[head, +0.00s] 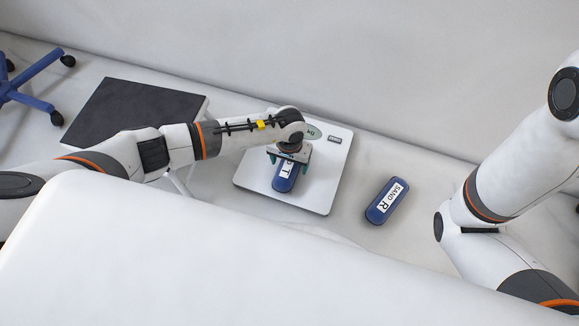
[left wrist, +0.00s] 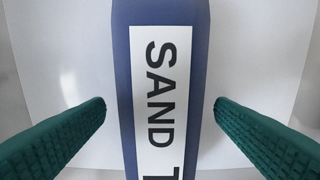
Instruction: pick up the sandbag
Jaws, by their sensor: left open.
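A blue sandbag with a white label (head: 285,178) lies on the white scale (head: 321,190), partly hidden under my left gripper. In the left wrist view the sandbag (left wrist: 162,95) fills the middle, its label reading SAND and part of a T. My left gripper (head: 287,160) is over the sandbag, its green fingers (left wrist: 160,118) apart on either side of it with a gap to each edge. A second blue sandbag (head: 387,201), labelled SAND R, lies on the floor right of the scale. My right gripper is out of view; only my right arm shows.
A dark-topped step or platform (head: 130,117) stands left of the scale. A blue chair base with casters (head: 32,84) is at the far left. A large white surface (head: 150,260) fills the front. A pale wall runs along the back.

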